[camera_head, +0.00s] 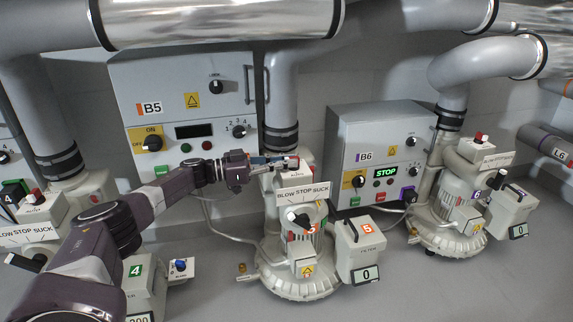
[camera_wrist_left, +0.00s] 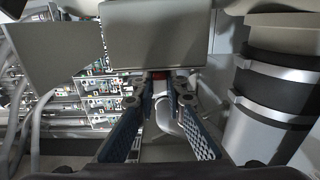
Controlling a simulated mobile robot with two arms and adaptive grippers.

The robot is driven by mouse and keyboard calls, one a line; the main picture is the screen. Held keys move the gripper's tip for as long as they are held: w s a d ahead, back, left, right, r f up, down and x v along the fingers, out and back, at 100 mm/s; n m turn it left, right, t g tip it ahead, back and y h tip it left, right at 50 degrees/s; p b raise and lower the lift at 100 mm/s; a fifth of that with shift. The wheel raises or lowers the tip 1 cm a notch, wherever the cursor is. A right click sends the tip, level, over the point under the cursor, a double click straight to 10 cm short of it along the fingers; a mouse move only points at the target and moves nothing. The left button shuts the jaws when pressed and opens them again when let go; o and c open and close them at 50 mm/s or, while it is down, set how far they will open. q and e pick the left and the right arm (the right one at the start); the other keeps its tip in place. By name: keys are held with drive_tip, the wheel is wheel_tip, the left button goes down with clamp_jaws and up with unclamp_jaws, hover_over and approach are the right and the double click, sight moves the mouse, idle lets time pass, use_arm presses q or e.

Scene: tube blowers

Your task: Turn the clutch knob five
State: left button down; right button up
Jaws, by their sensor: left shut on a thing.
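Blower five (camera_head: 300,260) stands in the middle of the head view, marked with an orange 5. The clutch knob five (camera_head: 294,163), partly hidden by the fingers, is on the small pale box (camera_head: 303,176) above the BLOW STOP SUCK plate. My left gripper (camera_head: 284,161) reaches it from the left and is shut on it. In the left wrist view, a red part of the knob (camera_wrist_left: 160,80) shows between the fingertips (camera_wrist_left: 160,95). The knob's exact angle cannot be told. My right gripper is not in view.
Cabinet B5 (camera_head: 220,90) stands behind my left arm. The grey upright pipe (camera_head: 281,100) is close behind the gripper. The black lever (camera_head: 298,218) and the meter box (camera_head: 360,240) are below. Cabinet B6 (camera_head: 375,135) and blower six (camera_head: 452,220) are to the right.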

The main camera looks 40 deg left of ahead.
use_arm(q)
drive_tip(key=c, duration=2)
unclamp_jaws()
drive_tip(key=shift+o, duration=0.2)
drive_tip(key=v, duration=1.2)
